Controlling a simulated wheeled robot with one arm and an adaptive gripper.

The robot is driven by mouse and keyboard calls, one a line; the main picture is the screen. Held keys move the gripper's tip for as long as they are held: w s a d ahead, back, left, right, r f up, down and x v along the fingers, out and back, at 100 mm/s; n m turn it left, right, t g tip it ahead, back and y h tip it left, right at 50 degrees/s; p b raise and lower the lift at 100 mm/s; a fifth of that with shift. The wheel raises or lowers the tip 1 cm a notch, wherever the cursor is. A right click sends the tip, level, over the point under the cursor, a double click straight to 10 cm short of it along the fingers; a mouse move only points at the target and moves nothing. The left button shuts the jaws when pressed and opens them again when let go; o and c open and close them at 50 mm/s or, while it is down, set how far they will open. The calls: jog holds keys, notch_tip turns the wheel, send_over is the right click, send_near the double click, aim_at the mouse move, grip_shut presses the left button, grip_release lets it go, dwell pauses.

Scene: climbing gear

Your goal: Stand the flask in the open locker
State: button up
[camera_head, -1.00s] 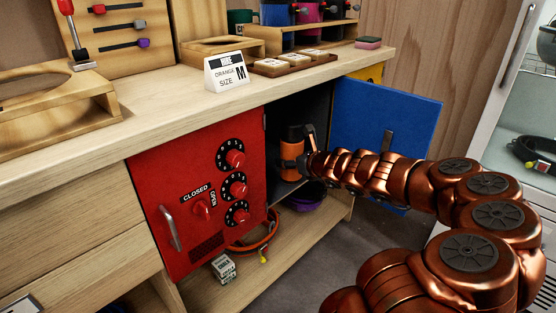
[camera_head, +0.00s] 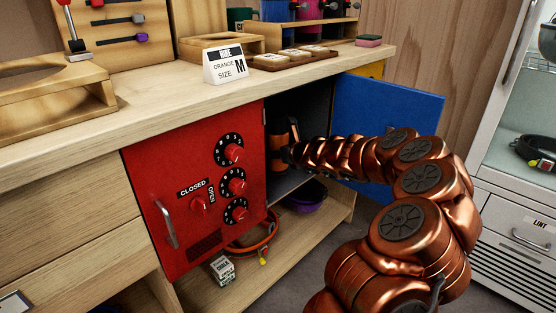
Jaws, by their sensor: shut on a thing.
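The flask (camera_head: 279,150), orange with a dark top, is upright inside the opening of the open locker (camera_head: 314,99). The red locker front partly hides its left side. My gripper (camera_head: 287,147) is shut on the flask from the right, at the end of my copper-coloured arm. The locker's blue door (camera_head: 390,112) is swung open to the right. I cannot tell whether the flask's base touches the locker floor.
A red locker door (camera_head: 195,185) with dials is shut at the left. A purple bowl (camera_head: 305,196), an orange ring (camera_head: 262,240) and a small box (camera_head: 222,268) lie on the shelf below. A sign (camera_head: 226,66) stands on the worktop.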

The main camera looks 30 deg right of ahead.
jog(key=shift+f+b, duration=0.5)
jog(key=shift+f, duration=0.55)
jog(key=shift+f, duration=0.15)
jog(key=o, duration=1.5)
jog(key=shift+c, duration=0.2)
jog(key=shift+s+r, duration=0.1)
jog(key=shift+r, duration=0.15)
jog(key=p+v, duration=0.4)
jog(key=v, duration=0.7)
jog(key=shift+s+p, duration=0.35)
jog(key=shift+p, duration=0.05)
